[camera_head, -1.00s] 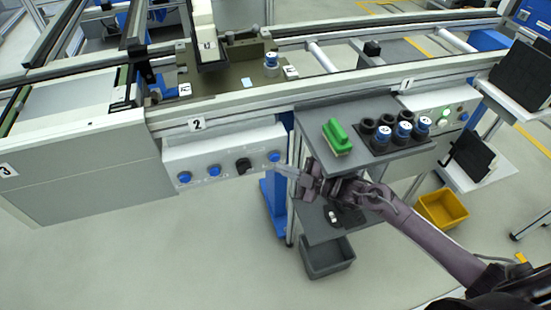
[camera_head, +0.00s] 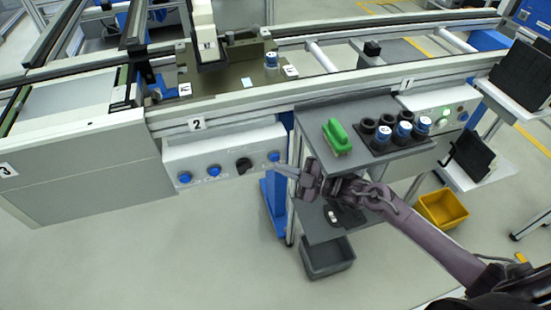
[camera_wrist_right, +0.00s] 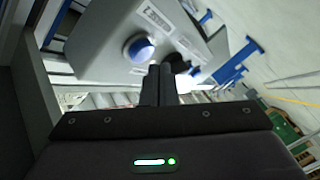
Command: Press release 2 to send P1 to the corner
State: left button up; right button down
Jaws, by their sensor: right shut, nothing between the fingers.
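The grey control box (camera_head: 225,158) under the sign 2 (camera_head: 197,124) carries blue buttons and a black knob (camera_head: 243,165). Its rightmost blue button (camera_head: 274,156) sits near my right gripper (camera_head: 284,169). The gripper is shut and empty, with its tips just below and right of that button, seemingly apart from it. In the right wrist view, the shut fingers (camera_wrist_right: 160,83) point at the box front, beside a blue button (camera_wrist_right: 138,48). A brown pallet (camera_head: 235,76) sits on the line above; I cannot read P1 on it. My left gripper is not in view.
A grey shelf (camera_head: 345,165) right of the box holds a green-handled brush (camera_head: 336,136) and several dark cups, some with blue-and-white pieces. A second control box (camera_head: 440,112) stands farther right. A yellow bin (camera_head: 442,208) and grey bin (camera_head: 327,258) are below. Floor left of the gripper is clear.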

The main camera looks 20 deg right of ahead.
jog(key=shift+w, duration=0.15)
jog(key=shift+w, duration=0.25)
jog(key=shift+w+b, duration=0.5)
jog(key=shift+b, duration=0.15)
dwell(0.4)
dwell(0.5)
jog(key=shift+s+p, duration=0.65)
jog(key=shift+s, duration=0.25)
